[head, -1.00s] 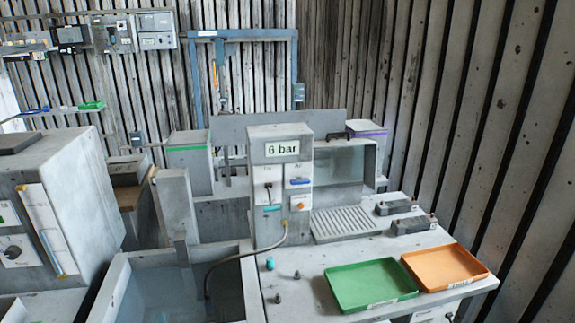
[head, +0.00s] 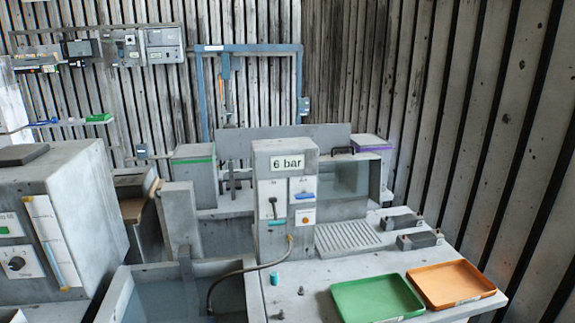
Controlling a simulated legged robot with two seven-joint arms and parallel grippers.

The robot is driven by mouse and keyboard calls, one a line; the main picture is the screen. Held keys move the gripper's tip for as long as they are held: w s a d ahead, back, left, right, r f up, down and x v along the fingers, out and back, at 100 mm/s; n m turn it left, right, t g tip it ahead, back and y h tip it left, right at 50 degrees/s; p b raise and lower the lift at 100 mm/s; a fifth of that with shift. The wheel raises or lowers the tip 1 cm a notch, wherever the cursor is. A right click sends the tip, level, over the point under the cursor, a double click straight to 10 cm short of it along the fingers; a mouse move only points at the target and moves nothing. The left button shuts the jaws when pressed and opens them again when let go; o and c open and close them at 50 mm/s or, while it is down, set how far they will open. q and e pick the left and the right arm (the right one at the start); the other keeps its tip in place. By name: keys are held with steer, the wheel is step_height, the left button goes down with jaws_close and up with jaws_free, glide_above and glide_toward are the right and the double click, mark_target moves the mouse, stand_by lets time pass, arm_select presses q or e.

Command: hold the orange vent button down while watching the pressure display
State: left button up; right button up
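The pressure display (head: 288,163) reads "6 bar" and sits at the top front of a grey control column (head: 271,240). The orange button (head: 305,216) is on a small white plate at the lower right of the column's front. A blue element (head: 304,196) on another white plate is just above it. A dark lever (head: 273,207) is on the plate to its left. Nothing touches the orange button. Neither of my grippers is in the head view.
A hose (head: 243,270) runs from the column's base into an open basin (head: 170,294) at the left. A green tray (head: 377,297) and an orange tray (head: 450,284) lie on the bench at the right. Small pegs and a teal piece (head: 275,278) stand before the column.

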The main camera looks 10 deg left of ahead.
arm_select(q)
jaws_close()
stand_by(1.7)
